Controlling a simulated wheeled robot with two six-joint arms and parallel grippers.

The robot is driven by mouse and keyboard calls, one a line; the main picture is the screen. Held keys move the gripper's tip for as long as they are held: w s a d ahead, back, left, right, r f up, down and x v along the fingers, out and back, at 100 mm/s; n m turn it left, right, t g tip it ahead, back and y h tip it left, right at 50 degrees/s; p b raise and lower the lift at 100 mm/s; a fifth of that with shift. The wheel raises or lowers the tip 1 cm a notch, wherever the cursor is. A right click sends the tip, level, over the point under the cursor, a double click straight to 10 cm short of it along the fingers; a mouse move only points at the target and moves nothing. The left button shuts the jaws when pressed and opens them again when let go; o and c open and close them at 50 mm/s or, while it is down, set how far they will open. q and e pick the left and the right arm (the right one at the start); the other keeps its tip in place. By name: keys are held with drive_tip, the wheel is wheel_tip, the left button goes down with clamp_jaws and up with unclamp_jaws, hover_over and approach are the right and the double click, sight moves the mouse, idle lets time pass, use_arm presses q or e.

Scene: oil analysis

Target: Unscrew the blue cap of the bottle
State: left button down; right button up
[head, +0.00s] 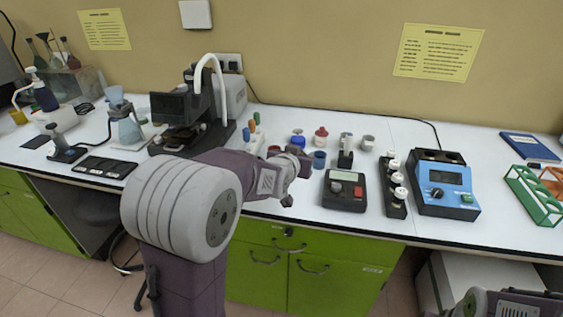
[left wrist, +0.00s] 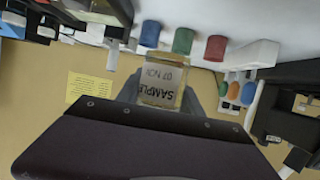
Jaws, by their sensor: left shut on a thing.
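My left gripper (head: 299,160) is over the front part of the bench in the head view. In the left wrist view its fingers (left wrist: 160,92) are shut on a small amber bottle (left wrist: 163,80) with a pale label that reads SAMPLE upside down. The bottle's cap end is hidden behind the gripper body in that view. A blue cap (head: 298,140) shows just behind the gripper in the head view; I cannot tell whether it is on the held bottle. At the lower right only part of my right arm shows, and its gripper is out of view.
A black device (head: 345,190), a rack of white-capped vials (head: 397,190) and a blue meter (head: 446,185) stand to the right. A microscope-like instrument (head: 190,110) stands left.

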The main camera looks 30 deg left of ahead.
use_arm(q)
drive_tip(key=shift+d+r+p, duration=0.2)
drive_tip(key=shift+d+r, duration=0.2)
drive_tip(key=shift+d, duration=0.2)
drive_tip(key=shift+d+r+p, duration=0.2)
drive_tip(key=shift+d+r, duration=0.2)
drive_tip(key=shift+d, duration=0.2)
drive_tip(key=c, duration=1.3)
unclamp_jaws()
clamp_jaws()
drive_tip(key=s+d+f+m+g+h, duration=0.3)
drive_tip(key=s+d+m+h, duration=0.3)
drive_tip(key=s+d, duration=0.2)
drive_tip(key=s+d+f+m+g+h, duration=0.3)
drive_tip(key=s+d+m+h, duration=0.3)
drive_tip(key=d, duration=0.7)
drive_tip(key=shift+s+d+f+m+h, duration=0.35)
drive_tip(key=shift+s+f, duration=0.2)
drive_tip(key=shift+s, duration=0.65)
